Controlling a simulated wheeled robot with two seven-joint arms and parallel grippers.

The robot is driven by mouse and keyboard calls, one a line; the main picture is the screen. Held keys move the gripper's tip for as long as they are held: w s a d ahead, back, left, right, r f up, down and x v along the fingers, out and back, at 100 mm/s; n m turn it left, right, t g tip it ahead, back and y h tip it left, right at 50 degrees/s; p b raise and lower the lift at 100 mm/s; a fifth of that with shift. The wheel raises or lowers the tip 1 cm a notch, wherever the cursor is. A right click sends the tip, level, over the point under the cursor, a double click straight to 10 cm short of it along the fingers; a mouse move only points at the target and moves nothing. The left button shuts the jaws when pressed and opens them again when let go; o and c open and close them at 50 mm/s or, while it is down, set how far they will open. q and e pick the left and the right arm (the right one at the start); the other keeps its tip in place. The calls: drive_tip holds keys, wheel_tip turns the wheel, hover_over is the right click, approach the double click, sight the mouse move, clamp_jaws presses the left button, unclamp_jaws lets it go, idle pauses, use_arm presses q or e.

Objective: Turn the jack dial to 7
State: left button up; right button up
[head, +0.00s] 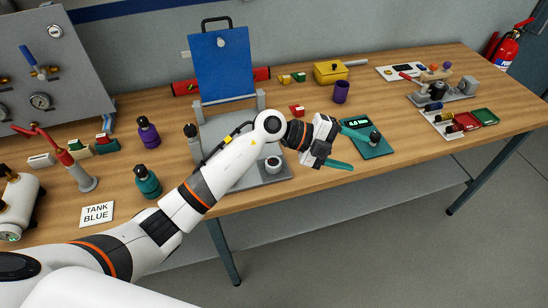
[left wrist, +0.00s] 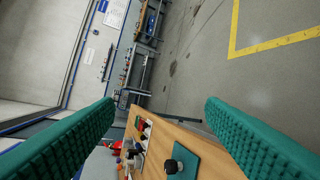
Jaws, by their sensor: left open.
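A teal board (head: 381,150) with a small lit display (head: 356,122) and a black knob (head: 374,138) lies near the table's front edge; the display's digits are too small to read surely. A grey fixture holds another round dial (head: 272,163), and I cannot tell which is the jack dial. My left gripper (head: 347,149) is open and empty, with its teal fingers just left of the board. In the left wrist view, the knob (left wrist: 173,166) and board (left wrist: 187,158) show low between the wide-apart fingers (left wrist: 160,140). My right gripper is out of view.
The grey fixture with a blue panel (head: 221,65) stands beside my left forearm. A purple cup (head: 341,92) and yellow box (head: 330,72) stand behind the board. A white tray (head: 433,122) with coloured parts lies to its right. Open floor lies in front.

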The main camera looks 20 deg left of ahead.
use_arm(q)
drive_tip(key=w+a+f+g+y, duration=0.2)
drive_tip(key=a+f+y, duration=0.2)
drive_tip(key=a+y, duration=0.3)
drive_tip(key=n+g+y, duration=0.1)
drive_tip(key=n+y, duration=0.2)
drive_tip(key=y, duration=0.4)
approach(273, 162)
wheel_tip(273, 162, down, 8)
drive_tip(key=p, duration=0.3)
drive_tip(key=shift+w+f, duration=0.1)
drive_tip(key=shift+f, duration=0.15)
drive_tip(key=c, duration=1)
drive_tip(key=shift+m, duration=0.3)
